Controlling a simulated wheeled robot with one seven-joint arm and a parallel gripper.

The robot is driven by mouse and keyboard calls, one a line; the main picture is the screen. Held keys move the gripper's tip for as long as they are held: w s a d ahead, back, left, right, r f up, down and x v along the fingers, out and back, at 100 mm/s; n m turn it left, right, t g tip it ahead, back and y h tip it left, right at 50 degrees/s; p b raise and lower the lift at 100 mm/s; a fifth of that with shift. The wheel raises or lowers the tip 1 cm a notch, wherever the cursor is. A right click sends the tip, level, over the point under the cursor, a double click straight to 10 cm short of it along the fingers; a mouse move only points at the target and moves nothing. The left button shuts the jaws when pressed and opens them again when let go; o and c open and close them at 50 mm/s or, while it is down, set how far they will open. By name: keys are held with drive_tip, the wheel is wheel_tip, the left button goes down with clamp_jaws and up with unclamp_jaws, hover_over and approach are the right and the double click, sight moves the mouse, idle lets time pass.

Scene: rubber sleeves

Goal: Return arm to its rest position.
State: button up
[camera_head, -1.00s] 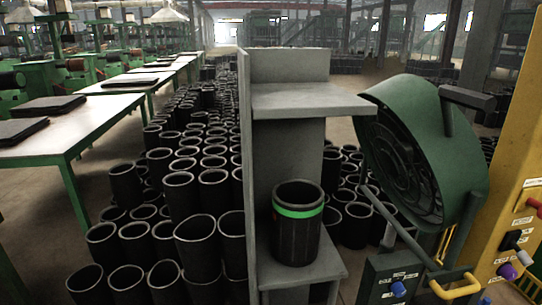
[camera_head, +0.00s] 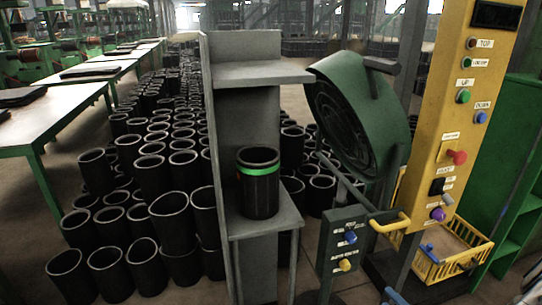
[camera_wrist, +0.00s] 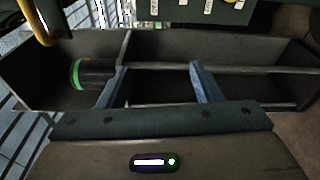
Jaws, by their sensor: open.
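My gripper (camera_wrist: 158,68) shows in the wrist view with its two blue-grey fingers spread wide and nothing between them. A black rubber sleeve (camera_head: 258,195) with a bright green band stands upright on the lower shelf of a grey stand (camera_head: 243,120) in the head view. In the wrist view the sleeve (camera_wrist: 97,76) lies to the left of the fingers, apart from them as far as I can tell. I cannot clearly make out my gripper in the head view.
A green coiled reel (camera_head: 355,120) and a yellow control panel (camera_head: 465,120) stand to the right, with a small button box (camera_head: 345,245) in front. A yellow basket (camera_head: 440,255) is at lower right. Many black sleeves (camera_head: 150,180) crowd the floor at left, beside green-legged tables (camera_head: 70,95).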

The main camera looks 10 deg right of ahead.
drive_tip(key=a+r+n+g+y+p, duration=0.1)
drive_tip(key=a+r+n+g+y, duration=0.3)
drive_tip(key=a+r+n+g, duration=0.55)
drive_tip(key=a+r+n+g+y+p, duration=0.25)
drive_tip(key=a+r+n+g, duration=0.25)
drive_tip(key=a+n, duration=0.85)
drive_tip(key=s+a+r+n+h+p, duration=0.1)
drive_tip(key=s+r+n+h, duration=0.1)
drive_tip(key=r+n, duration=0.3)
drive_tip(key=s+a+r+n+h+p, duration=0.1)
drive_tip(key=r+n+h, duration=0.4)
drive_tip(key=n, duration=0.8)
drive_tip(key=s+a+r+n+h+p, duration=0.1)
drive_tip(key=s+a+r+n+h, duration=0.2)
drive_tip(key=n, duration=0.6)
wheel_tip(320, 180, up, 2)
drive_tip(key=shift+s+r, duration=0.1)
drive_tip(key=shift+s, duration=0.65)
